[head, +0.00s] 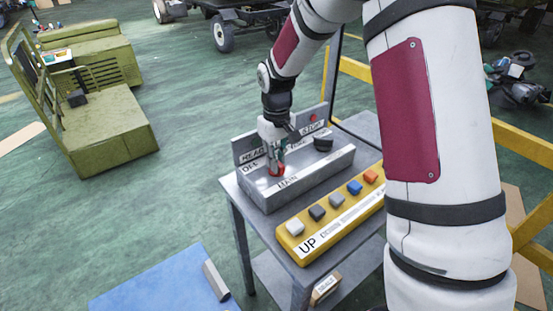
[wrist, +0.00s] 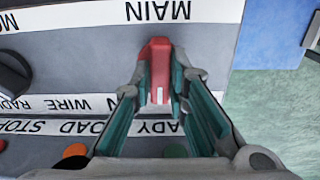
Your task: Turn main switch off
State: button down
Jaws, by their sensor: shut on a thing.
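The main switch is a red handle (wrist: 159,62) on the top face of a grey control box (wrist: 85,55), beside the white MAIN label (wrist: 158,11). A white mark shows on the handle's end between my fingers. In the head view the red handle (head: 277,171) is partly hidden by my gripper (head: 275,160), which reaches down onto the left part of the box (head: 315,180). My gripper (wrist: 159,88) has its teal-padded fingers on both sides of the handle, shut on it. Whether the handle stands at on or off is not clear.
A black knob (head: 323,143) sits right on the same box. A yellow button panel (head: 290,245) lies in front on the grey table (head: 232,192). A red button (head: 313,118) is on the back panel. Green floor (head: 190,200) is open to the left.

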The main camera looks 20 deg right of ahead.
jog(key=n, duration=0.4)
jog(key=shift+n, duration=0.4)
jog(key=shift+n+p, duration=0.45)
jog(key=shift+n, duration=1.75)
jog(key=c, duration=1.6)
grip_release()
jog(key=shift+o, duration=0.2)
jog(key=shift+r, duration=0.1)
notch_tip(320, 180, up, 12)
